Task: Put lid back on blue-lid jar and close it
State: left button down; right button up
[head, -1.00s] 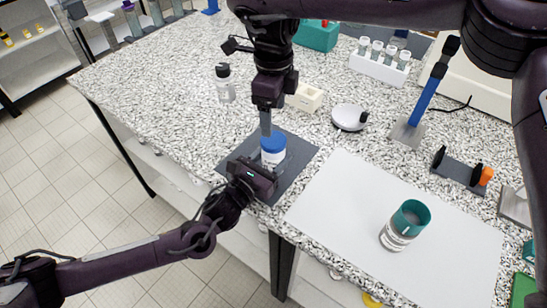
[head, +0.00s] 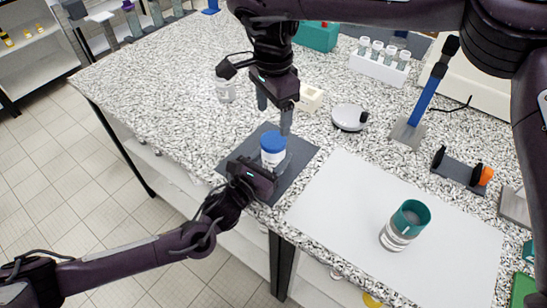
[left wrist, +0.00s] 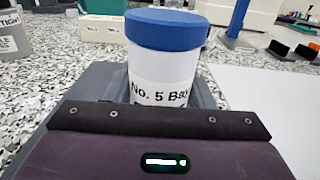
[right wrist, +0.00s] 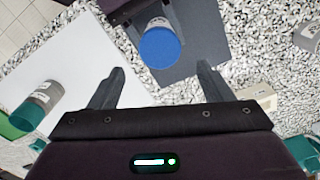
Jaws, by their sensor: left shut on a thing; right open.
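The blue-lid jar (head: 272,157) stands upright on a dark grey mat (head: 297,172) near the table's front edge. Its blue lid (left wrist: 178,17) sits on top of the white body, which carries a "No. 5" label in the left wrist view. I cannot tell how tightly the lid is seated. My left gripper (head: 268,172) is shut on the jar's body from the front left, low down. My right gripper (head: 274,118) is open and empty above and behind the jar. In the right wrist view the blue lid (right wrist: 160,48) lies beyond its spread fingers (right wrist: 160,85).
A clear jar with a teal top (head: 404,224) stands on a white sheet (head: 345,215) to the right. A white-capped bottle (head: 224,88), a cream block (head: 310,98) and a round white device (head: 349,117) stand behind. A tube rack (head: 379,70) is farther back.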

aim_at(274, 139)
notch_tip(274, 139, down, 8)
jog(key=shift+r, duration=0.1)
dwell(0.4)
